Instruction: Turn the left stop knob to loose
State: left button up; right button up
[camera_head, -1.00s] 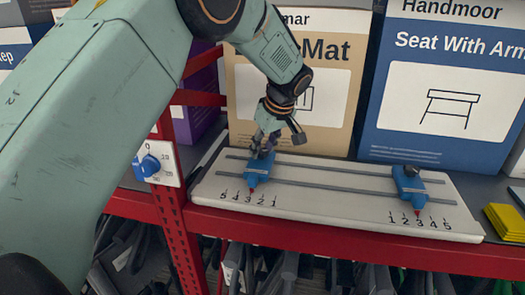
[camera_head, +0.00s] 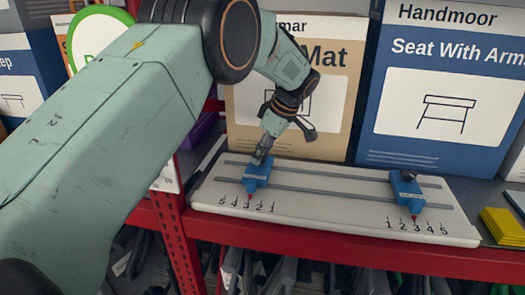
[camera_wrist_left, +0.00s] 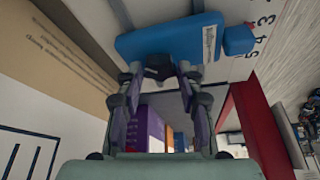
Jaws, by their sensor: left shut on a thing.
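The left stop (camera_head: 257,175) is a blue block on the rails of a white board (camera_head: 330,212). Its red pointer is at about the 3 on the left scale. My left gripper (camera_head: 263,152) reaches down onto the top of this stop. In the left wrist view the blue block (camera_wrist_left: 170,42) lies just beyond the fingers, which are closed around its dark knob (camera_wrist_left: 160,70). The knob is mostly hidden in the head view. The right stop (camera_head: 406,188), also blue with a dark knob, stands near the 3 on the right scale. My right gripper is not in view.
The board lies on a grey shelf with a red front beam (camera_head: 350,248). A tan box (camera_head: 300,110) and a blue box (camera_head: 440,90) stand close behind it. Yellow pieces (camera_head: 503,226) lie at the right. My left arm covers much of the left side.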

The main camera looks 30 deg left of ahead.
pick_arm(q)
jog(key=o, duration=1.2)
jog(key=v, duration=1.2)
jog(key=shift+d, duration=0.1)
jog(key=shift+s, duration=0.1)
